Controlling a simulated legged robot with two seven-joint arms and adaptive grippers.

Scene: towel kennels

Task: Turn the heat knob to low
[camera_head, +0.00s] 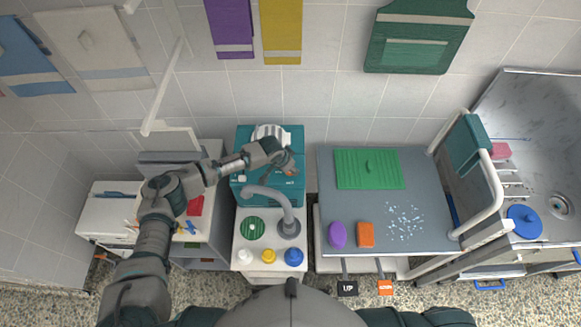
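A teal box-shaped unit (270,190) stands against the tiled wall, left of centre, with a white fitting (268,132) on top. A small orange spot (291,173) on its front, at the upper right, may be the heat knob. Its setting is too small to read. My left arm reaches in from the left, and its gripper (287,163) is at the unit's upper right front, right by the orange spot. The fingers partly cover that area, and I cannot tell if they touch it or are open. My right gripper is not in view.
A grey hose (272,193) curves in front of the unit above a white stand with several bottles, including a blue one (294,256). A grooming table (345,205) is to the right, with a green mat (369,168), purple item (338,234) and orange item (366,234). A metal tub (540,150) is far right.

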